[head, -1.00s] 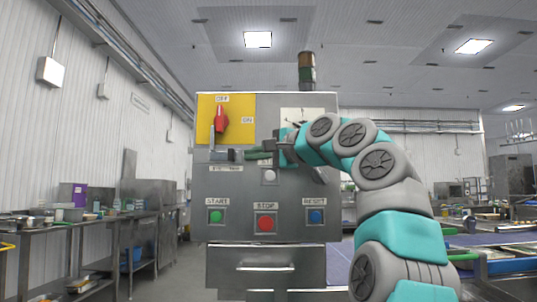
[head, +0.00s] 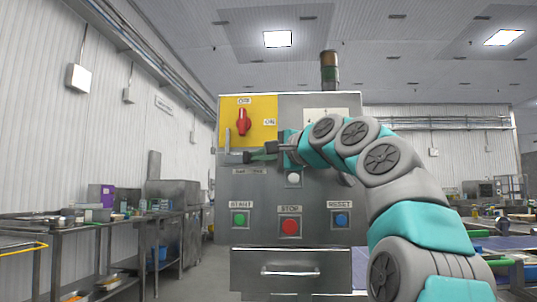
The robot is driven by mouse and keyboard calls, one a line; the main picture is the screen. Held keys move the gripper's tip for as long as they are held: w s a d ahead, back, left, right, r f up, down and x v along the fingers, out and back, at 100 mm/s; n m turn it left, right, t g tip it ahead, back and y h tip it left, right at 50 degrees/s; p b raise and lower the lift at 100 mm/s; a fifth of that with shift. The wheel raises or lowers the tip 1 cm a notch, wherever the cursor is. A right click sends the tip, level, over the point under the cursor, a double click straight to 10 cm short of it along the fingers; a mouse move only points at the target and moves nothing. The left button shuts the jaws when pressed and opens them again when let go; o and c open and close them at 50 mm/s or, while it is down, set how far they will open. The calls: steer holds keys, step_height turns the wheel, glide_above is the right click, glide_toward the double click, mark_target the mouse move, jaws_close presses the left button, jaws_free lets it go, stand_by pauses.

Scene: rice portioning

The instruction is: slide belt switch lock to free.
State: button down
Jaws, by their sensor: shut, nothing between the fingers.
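The belt switch is a red rotary knob (head: 242,122) on a yellow plate (head: 266,108), its handle upright towards the OFF label. Below and left of it is the slide lock, a grey metal piece (head: 227,140) with an upright bar and a low block, at the left edge of the cabinet. Its small label (head: 248,171) is too small to read. My gripper (head: 250,156) is shut and empty, pointing left just right of the block. It appears to touch the block, but contact is hard to tell. My gripper and wrist hide part of the panel behind.
The grey control cabinet (head: 262,262) carries a green START button (head: 239,219), a red STOP button (head: 290,226) and a blue RESET button (head: 340,220) below my arm. A white button (head: 293,179) sits just under my wrist. Metal worktables (head: 120,226) stand at left.

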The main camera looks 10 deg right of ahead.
steer(key=shift+w+a+f+p, duration=0.1)
steer(key=shift+a+p, duration=0.1)
steer(key=shift+a, duration=0.3)
steer(key=shift+w+a+p, duration=0.1)
steer(key=shift+a+p, duration=0.05)
steer(key=shift+a, duration=0.3)
steer(key=w+d+v, duration=0.1)
steer(key=d+v, duration=0.1)
steer(key=v, duration=1.1)
steer(key=shift+w+d, duration=0.25)
steer(key=shift+d, duration=0.15)
